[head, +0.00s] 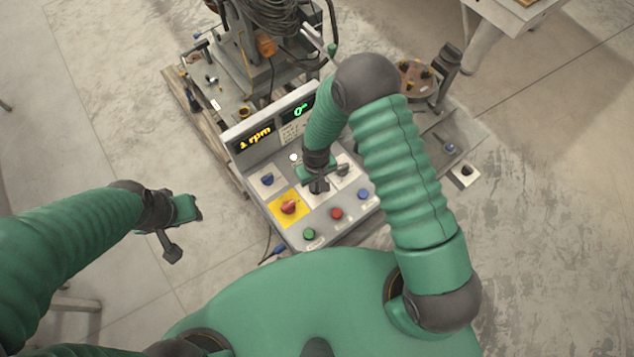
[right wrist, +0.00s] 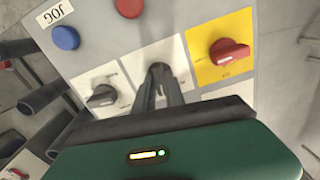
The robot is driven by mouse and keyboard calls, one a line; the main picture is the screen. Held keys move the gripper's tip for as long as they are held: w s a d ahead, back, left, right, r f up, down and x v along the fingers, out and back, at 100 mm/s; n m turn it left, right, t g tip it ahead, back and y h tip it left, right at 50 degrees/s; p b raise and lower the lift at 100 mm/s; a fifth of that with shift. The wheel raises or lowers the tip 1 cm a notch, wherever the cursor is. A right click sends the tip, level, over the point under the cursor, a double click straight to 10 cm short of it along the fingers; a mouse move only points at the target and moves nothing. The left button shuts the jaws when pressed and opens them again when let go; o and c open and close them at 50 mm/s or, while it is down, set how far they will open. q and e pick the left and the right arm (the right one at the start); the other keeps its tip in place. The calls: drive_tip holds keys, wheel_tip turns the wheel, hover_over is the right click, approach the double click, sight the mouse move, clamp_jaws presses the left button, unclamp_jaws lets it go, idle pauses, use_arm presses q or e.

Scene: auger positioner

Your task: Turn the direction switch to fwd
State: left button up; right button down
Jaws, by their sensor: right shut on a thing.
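The control panel (head: 322,211) stands in the middle of the head view. My right gripper (head: 318,187) is over its middle white plate. In the right wrist view, my right gripper (right wrist: 167,88) is shut on a dark switch knob (right wrist: 159,69), which I take as the direction switch. The fingers hide most of the knob, and I cannot read its labels or setting. A free black switch (right wrist: 103,96) and a red switch on a yellow plate (right wrist: 229,51) flank it. My left gripper (head: 180,230) hangs left of the panel, clear of it; its finger gap is unclear.
Green (head: 309,233), red (head: 336,213) and blue (head: 363,195) buttons line the panel's near edge. A blue knob (head: 267,179) sits at its left. The display (head: 256,139) reads "1 rpm". Machinery stands behind.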

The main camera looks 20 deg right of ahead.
drive_tip(key=shift+w+d+f+m, duration=0.1)
drive_tip(key=shift+d+m, duration=0.1)
drive_tip(key=shift+m, duration=0.2)
drive_tip(key=m, duration=0.1)
drive_tip(key=m+b, duration=0.1)
drive_tip(key=shift+a+m, duration=0.3)
drive_tip(key=shift+a, duration=0.05)
drive_tip(key=shift+m+b, duration=0.4)
drive_tip(key=shift+d+m+b, duration=0.2)
drive_tip(key=shift+m+b, duration=0.1)
drive_tip(key=shift+m, duration=0.6)
use_arm(q)
drive_tip(key=shift+a+f, duration=0.2)
drive_tip(key=shift+f, duration=0.6)
drive_tip(key=shift+a+f, duration=0.15)
drive_tip(key=shift+f, duration=0.65)
use_arm(e)
drive_tip(key=shift+a+m, duration=0.15)
drive_tip(key=shift+m, duration=0.55)
use_arm(q)
drive_tip(key=shift+d, duration=0.15)
use_arm(e)
drive_tip(key=c, duration=1.4)
unclamp_jaws()
use_arm(q)
drive_tip(key=shift+w, duration=0.15)
